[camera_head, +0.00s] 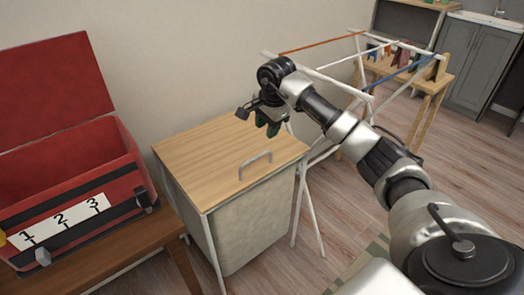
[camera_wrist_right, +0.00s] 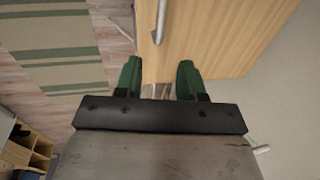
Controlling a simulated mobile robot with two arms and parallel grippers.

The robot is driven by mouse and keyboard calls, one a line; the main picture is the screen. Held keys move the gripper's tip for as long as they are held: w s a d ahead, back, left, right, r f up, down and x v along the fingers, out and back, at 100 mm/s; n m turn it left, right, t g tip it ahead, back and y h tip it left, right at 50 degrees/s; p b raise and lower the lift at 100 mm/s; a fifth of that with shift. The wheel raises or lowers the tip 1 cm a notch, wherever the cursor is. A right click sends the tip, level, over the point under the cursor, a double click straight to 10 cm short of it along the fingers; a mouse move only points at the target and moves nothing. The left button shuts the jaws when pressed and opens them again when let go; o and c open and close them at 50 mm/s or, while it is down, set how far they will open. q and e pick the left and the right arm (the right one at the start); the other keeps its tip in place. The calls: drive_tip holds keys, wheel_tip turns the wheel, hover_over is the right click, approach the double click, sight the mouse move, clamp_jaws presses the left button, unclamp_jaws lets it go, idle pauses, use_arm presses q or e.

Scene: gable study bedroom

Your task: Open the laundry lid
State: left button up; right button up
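The laundry hamper has a light wooden lid (camera_head: 225,155), which lies flat and closed on top of a beige fabric bag (camera_head: 252,225). A grey bar handle (camera_head: 255,163) sits near the lid's front edge; it also shows at the top of the right wrist view (camera_wrist_right: 160,20). My right gripper (camera_head: 266,122) is above the back right part of the lid, apart from the handle. In the right wrist view its two green fingertips (camera_wrist_right: 160,80) are spread with nothing between them. My left gripper is in neither view.
A red chest (camera_head: 70,185) with its lid raised stands on a wooden table (camera_head: 120,245) left of the hamper. A white drying rack (camera_head: 325,75) stands close behind and right. A wall is behind the hamper. Wooden floor (camera_head: 330,240) is free in front.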

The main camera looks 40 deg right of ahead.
sight(261, 154)
drive_tip(key=f, duration=0.3)
drive_tip(key=w+f, duration=0.1)
drive_tip(key=f, duration=0.4)
drive_tip(key=shift+w+a+f+b, duration=0.2)
drive_tip(key=shift+w+f+b, duration=0.15)
drive_tip(key=shift+f, duration=0.05)
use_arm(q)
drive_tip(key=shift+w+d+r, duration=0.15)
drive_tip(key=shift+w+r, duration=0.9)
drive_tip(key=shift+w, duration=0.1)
use_arm(e)
drive_tip(key=shift+w+f, duration=0.15)
drive_tip(key=shift+f, duration=0.6)
clamp_jaws()
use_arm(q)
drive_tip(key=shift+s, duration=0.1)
